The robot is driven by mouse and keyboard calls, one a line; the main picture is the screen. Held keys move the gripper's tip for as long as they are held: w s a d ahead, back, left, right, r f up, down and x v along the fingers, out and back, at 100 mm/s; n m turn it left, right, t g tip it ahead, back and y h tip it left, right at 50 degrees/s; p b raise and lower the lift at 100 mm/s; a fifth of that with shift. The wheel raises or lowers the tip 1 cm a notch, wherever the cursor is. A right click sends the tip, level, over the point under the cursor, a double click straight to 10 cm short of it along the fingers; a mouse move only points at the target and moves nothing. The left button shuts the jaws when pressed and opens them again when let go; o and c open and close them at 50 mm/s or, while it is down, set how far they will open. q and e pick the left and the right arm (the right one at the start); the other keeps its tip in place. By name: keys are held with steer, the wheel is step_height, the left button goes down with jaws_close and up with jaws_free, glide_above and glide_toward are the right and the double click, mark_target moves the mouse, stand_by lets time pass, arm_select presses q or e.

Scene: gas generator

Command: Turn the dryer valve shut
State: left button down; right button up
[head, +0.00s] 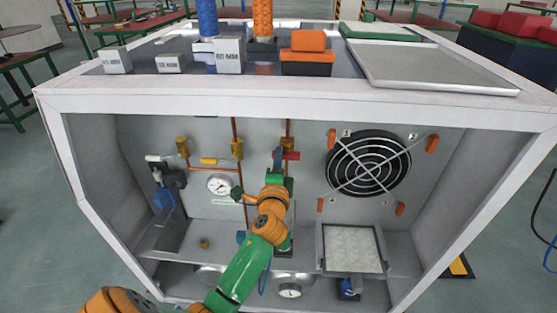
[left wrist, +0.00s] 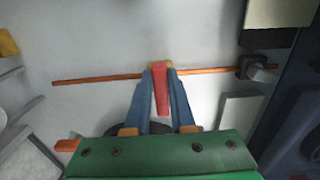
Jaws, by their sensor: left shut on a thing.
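The generator cabinet has an open front, with copper pipes, a gauge and several valves on its back wall. The valve with the red handle (head: 291,155) is on the right-hand copper pipe (head: 288,128). My left gripper (head: 278,158) reaches up to it from below and hides most of the valve body. In the left wrist view, the red handle (left wrist: 161,92) lies between the two blue fingers of the left gripper (left wrist: 161,72), which is shut on it. The copper pipe (left wrist: 95,79) runs crosswise behind the fingertips. My right gripper is not in view.
A fan (head: 368,164) is on the right of the back wall. A round gauge (head: 219,185) and a yellow handle (head: 208,161) are left of my gripper. A white filter panel (head: 351,248) stands at lower right. The cabinet's top edge (head: 300,98) overhangs the opening.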

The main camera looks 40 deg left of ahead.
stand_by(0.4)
arm_select(q)
steer(key=c, duration=0.8)
jaws_free()
steer(key=shift+o, duration=0.2)
steer(key=v, duration=0.7)
